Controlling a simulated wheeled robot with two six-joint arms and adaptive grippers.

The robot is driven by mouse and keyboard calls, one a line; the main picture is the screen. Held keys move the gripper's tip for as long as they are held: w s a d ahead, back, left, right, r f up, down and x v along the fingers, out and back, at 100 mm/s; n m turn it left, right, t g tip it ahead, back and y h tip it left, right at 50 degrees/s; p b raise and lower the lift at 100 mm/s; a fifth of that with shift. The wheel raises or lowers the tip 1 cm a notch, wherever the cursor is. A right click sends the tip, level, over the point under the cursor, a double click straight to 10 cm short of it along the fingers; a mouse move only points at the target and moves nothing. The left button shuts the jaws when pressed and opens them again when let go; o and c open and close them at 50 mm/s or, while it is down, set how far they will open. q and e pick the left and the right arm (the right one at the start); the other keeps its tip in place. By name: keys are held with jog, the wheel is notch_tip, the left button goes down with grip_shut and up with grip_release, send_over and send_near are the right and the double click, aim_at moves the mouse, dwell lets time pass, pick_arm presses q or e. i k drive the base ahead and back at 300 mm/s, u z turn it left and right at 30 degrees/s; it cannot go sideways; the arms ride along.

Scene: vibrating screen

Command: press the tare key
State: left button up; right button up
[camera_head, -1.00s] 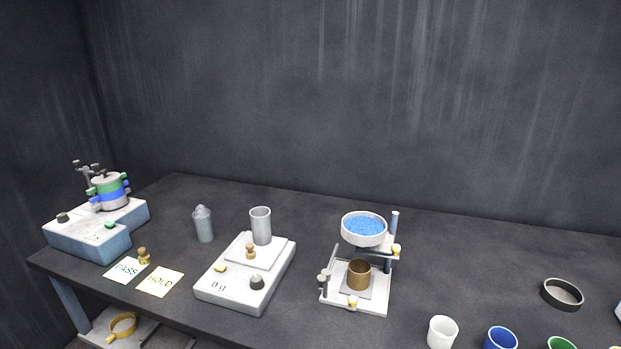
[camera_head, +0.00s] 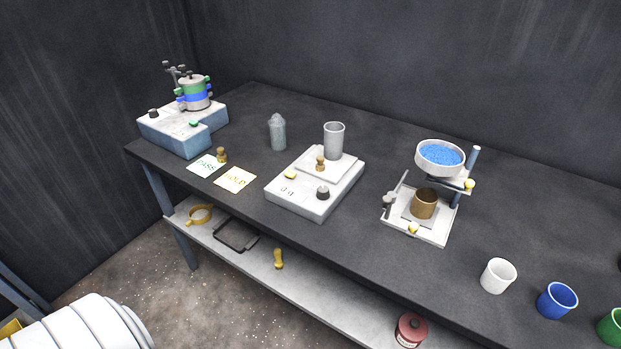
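A white scale (camera_head: 301,204) stands on the dark bench near the middle of the view. Its front face carries a small display (camera_head: 287,191), a yellow key (camera_head: 291,175) and a dark knob (camera_head: 323,193). I cannot read which one is marked tare. Neither of my grippers is in view. A white ribbed rounded shape at the lower left may be part of my arm, but no fingers show.
Left of the scale are PASS (camera_head: 208,166) and HOLD (camera_head: 235,179) cards, a grey bottle (camera_head: 278,133) and a blue-grey shaker machine (camera_head: 178,133). Right are a stand with a blue-filled sieve (camera_head: 440,157) and cups, including a white one (camera_head: 498,276). A lower shelf (camera_head: 330,293) holds several items.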

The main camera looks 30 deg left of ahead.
aim_at(290, 173)
jog(key=u, duration=1.25)
